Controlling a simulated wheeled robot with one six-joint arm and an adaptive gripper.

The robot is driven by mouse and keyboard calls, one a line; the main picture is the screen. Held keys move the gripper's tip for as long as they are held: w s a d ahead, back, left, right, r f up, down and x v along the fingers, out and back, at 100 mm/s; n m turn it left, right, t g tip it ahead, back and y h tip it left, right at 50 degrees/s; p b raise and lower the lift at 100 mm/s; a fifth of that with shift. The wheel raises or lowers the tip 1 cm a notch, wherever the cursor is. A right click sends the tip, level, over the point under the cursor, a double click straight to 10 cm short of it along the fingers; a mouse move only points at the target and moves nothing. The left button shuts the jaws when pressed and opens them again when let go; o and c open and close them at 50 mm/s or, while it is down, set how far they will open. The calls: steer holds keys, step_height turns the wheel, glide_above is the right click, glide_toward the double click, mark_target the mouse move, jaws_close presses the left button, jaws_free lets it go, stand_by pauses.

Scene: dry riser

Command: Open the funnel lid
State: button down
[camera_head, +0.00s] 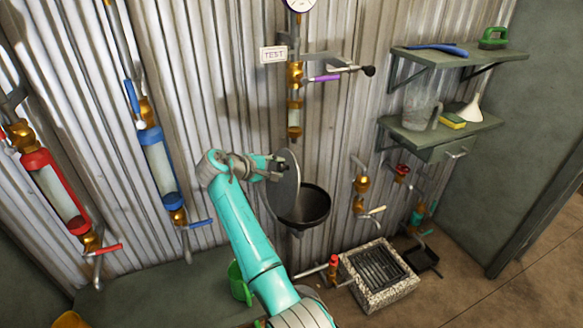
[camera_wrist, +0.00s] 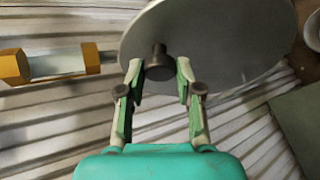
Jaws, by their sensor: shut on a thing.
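The black funnel (camera_head: 318,206) is mounted at the wall, its bowl partly uncovered. Its round grey lid (camera_head: 288,188) stands steeply tilted, nearly on edge, at the funnel's left side. My gripper (camera_head: 276,168) reaches the lid from the left. In the wrist view, the fingers of my gripper (camera_wrist: 158,78) are on either side of the dark lid knob (camera_wrist: 158,64) and shut on it. The lid's flat face (camera_wrist: 215,40) fills the top of that view. Its hinge is hidden.
A glass-and-brass pipe (camera_head: 295,105) with a purple-handled valve (camera_head: 325,78) hangs above the funnel. A blue sight tube (camera_head: 160,165) and a red one (camera_head: 55,190) are left. Shelves (camera_head: 455,135) are right. A grated drain (camera_head: 378,270) and green container (camera_head: 238,282) are below.

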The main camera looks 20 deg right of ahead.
steer(key=s+a+f+n+t+h, duration=0.1)
steer(key=a+h, duration=0.4)
steer(key=a, duration=0.5)
steer(key=shift+f+n+t, duration=0.4)
steer(key=shift+f+t, duration=0.1)
steer(key=shift+a, duration=0.15)
steer(key=c, duration=0.8)
jaws_free()
steer(key=shift+s, duration=0.1)
steer(key=v, duration=1.2)
steer(key=shift+f, duration=0.2)
